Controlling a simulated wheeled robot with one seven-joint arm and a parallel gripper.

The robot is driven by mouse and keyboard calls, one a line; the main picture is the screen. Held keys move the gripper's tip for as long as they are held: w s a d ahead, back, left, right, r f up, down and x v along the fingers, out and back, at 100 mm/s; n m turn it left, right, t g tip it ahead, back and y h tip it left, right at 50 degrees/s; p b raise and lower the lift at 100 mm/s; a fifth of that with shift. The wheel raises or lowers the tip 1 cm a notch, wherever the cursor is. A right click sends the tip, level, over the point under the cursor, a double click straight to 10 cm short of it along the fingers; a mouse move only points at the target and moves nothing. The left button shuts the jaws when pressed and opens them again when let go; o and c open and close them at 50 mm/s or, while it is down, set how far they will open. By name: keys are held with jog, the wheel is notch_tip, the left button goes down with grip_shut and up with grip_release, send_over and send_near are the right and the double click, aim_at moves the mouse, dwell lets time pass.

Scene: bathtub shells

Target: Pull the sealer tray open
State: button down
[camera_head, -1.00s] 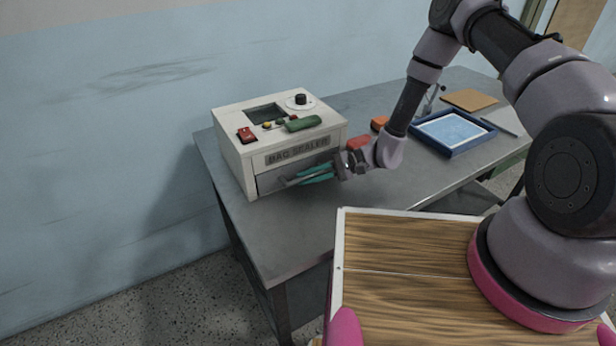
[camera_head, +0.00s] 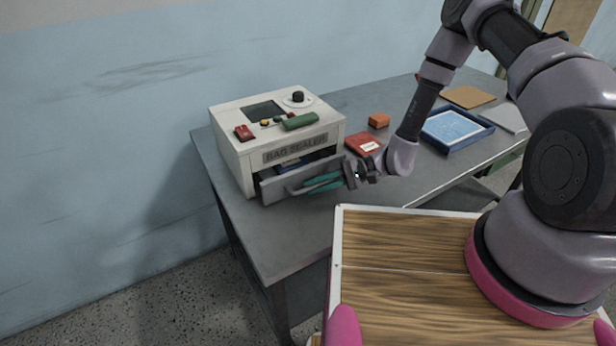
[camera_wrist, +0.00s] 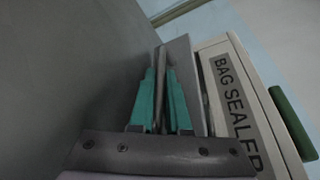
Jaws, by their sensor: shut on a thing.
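The bag sealer (camera_head: 230,158) is a cream box labelled "BAG SEALER" at the left of the table; its side also shows in the wrist view (camera_wrist: 232,110). Its grey tray (camera_head: 272,190) stands partly out of the front, and something blue shows inside. My gripper (camera_head: 312,186) has teal fingers, shut on the bar handle of the tray. In the wrist view the fingers (camera_wrist: 161,105) lie on both sides of the handle (camera_wrist: 160,75), beside the tray front (camera_wrist: 183,70). The far inside of the tray is hidden.
On the grey table (camera_head: 290,235), a red box (camera_head: 363,144) and an orange block (camera_head: 378,120) lie right of the sealer. A blue-rimmed tray (camera_head: 456,150) and a brown board (camera_head: 467,97) are farther right. Bare tabletop lies before the sealer. A wooden surface (camera_head: 400,240) shows nearer me.

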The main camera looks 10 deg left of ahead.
jog(key=s+d, duration=0.2)
jog(key=s, duration=0.1)
jog(key=s+d, duration=0.5)
jog(key=s, duration=0.2)
jog(key=shift+d, duration=0.4)
jog(key=c, duration=0.9)
grip_release()
jog(key=v, duration=1)
jog(key=shift+w+d+r, duration=0.1)
jog(key=shift+d, duration=0.25)
